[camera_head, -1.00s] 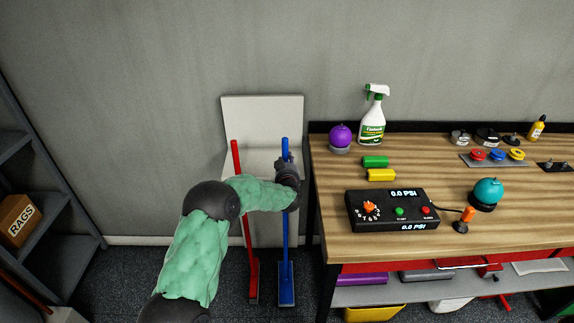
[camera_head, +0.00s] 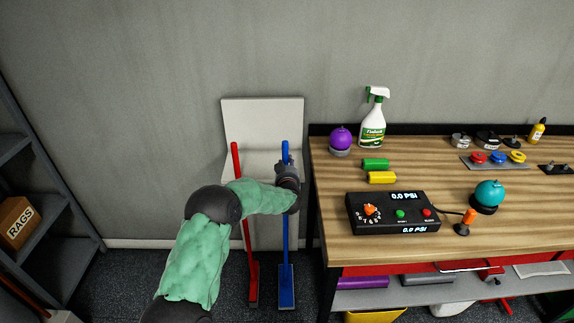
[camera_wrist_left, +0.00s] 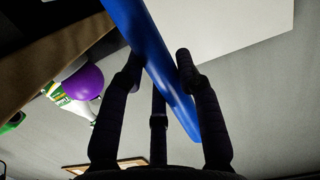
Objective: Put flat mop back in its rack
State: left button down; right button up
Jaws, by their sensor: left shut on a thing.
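The blue flat mop (camera_head: 286,240) stands almost upright, its flat head (camera_head: 286,293) low at the floor. My left gripper (camera_head: 287,172) is shut on the upper part of its handle, just below the top. The gripper hides part of the handle, and I cannot tell whether the handle touches the rack. My right gripper is out of view.
A red-handled tool (camera_head: 236,165) stands close to the left of the mop, partly behind my left arm. A wooden workbench (camera_head: 330,225) stands close on the right, holding a spray bottle (camera_head: 371,125) and a gauge box (camera_head: 393,212). A dark shelf (camera_head: 60,228) stands at the far left.

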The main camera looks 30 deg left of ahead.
pick_arm(q)
jog(key=c, duration=0.8)
grip_release()
jog(key=shift+f, duration=0.1)
jog(key=v, duration=1.2)
